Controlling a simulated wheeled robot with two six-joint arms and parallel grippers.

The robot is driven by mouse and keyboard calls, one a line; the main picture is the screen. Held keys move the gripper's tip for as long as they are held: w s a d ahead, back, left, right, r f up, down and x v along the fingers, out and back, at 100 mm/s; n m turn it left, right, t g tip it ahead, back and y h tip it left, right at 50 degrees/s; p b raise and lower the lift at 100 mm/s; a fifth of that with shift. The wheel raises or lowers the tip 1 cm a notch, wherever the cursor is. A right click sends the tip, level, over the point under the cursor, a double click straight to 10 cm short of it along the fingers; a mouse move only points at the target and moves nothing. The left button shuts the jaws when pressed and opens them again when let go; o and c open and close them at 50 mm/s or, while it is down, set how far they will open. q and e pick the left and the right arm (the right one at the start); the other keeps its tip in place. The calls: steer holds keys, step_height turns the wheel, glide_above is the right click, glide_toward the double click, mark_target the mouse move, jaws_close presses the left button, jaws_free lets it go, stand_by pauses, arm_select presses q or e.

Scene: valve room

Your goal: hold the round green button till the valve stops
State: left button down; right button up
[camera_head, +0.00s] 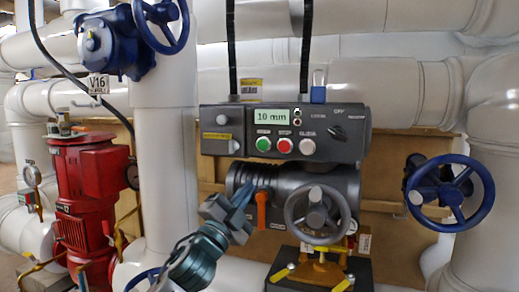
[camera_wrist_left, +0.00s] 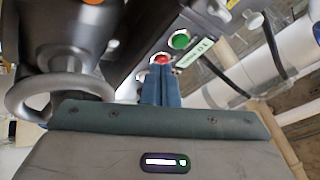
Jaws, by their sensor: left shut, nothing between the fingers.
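The round green button (camera_head: 263,143) is on the front of a dark grey control box (camera_head: 225,118), left of a red button (camera_head: 284,145) and a white button (camera_head: 307,146). The box's display (camera_head: 273,116) reads 10 mm. My left gripper (camera_head: 241,192) is shut and empty, below the box and in front of the valve body. In the left wrist view, its blue fingers (camera_wrist_left: 160,85) point toward the button row. There the tips overlap the red button (camera_wrist_left: 161,59) in the picture, with the green button (camera_wrist_left: 180,41) beyond. I see no contact with the green button.
Below the box are an orange lever (camera_head: 262,210) and a grey handwheel (camera_head: 318,214). A blue handwheel (camera_head: 450,193) stands at right and a red pump (camera_head: 85,185) at left. A blue padlock (camera_head: 319,88) and black cables are at the box's top.

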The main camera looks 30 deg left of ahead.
mark_target(263, 145)
arm_select(q)
steer(key=s+d+r+m+t+h, duration=0.1)
steer(key=s+r+m+h, duration=0.2)
steer(key=r, duration=0.5)
steer(key=shift+s+m+t+h, duration=0.3)
steer(key=shift+m+t+h, duration=0.1)
steer(key=shift+m+h, duration=0.25)
steer(key=shift+r+y, duration=0.1)
steer(key=shift+y, duration=0.25)
steer(key=shift+w+a+p, duration=0.35)
steer(key=shift+w+p, duration=0.65)
steer(key=shift+w, duration=0.45)
steer(key=shift+w+a+p, duration=0.3)
steer(key=shift+w+p, duration=0.75)
steer(key=shift+w, duration=0.4)
steer(key=shift+w+a+p, duration=0.35)
steer(key=shift+w+p, duration=0.65)
steer(key=shift+w, duration=0.45)
steer(key=shift+w, duration=0.1)
